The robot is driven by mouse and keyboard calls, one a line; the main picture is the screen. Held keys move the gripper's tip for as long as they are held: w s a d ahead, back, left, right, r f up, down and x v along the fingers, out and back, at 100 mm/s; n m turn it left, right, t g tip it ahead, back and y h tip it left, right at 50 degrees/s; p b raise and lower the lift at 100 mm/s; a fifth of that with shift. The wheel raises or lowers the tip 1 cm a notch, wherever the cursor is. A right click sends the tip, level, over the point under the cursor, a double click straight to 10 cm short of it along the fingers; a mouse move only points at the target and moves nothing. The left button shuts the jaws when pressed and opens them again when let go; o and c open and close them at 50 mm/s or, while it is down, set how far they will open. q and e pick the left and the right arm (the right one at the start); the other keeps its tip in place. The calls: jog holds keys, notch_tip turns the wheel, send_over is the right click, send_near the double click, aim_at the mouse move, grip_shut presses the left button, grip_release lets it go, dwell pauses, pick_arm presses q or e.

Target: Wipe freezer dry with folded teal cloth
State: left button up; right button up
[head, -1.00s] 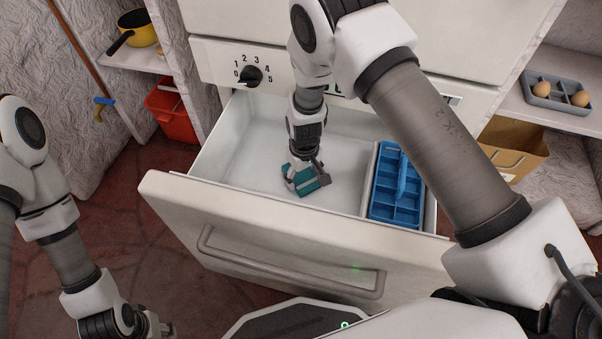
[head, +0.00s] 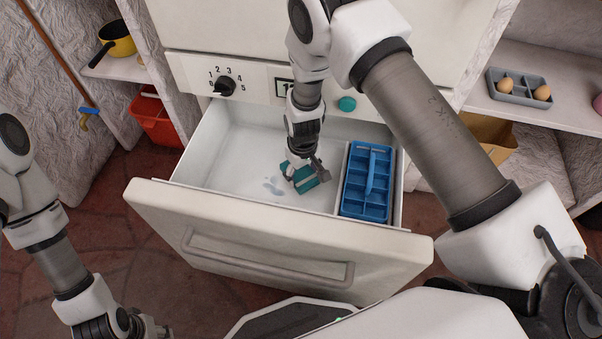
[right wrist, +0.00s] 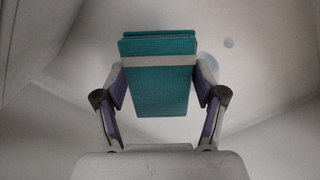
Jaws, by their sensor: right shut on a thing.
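Wet patches (head: 273,187) lie on the floor just left of the cloth, and droplets (right wrist: 228,43) also show in the right wrist view. My left gripper (head: 158,329) is at the bottom left, outside the drawer; its opening is unclear.
A blue divided tray (head: 367,182) with a handle fills the drawer's right side, behind a thin divider. The drawer front (head: 270,235) has a bar handle. A red bin (head: 155,120) stands left; an egg tray (head: 519,90) sits on the right shelf.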

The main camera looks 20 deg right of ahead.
aim_at(303, 175)
jog(key=shift+r+p, duration=1.7)
jog(key=shift+r, duration=0.45)
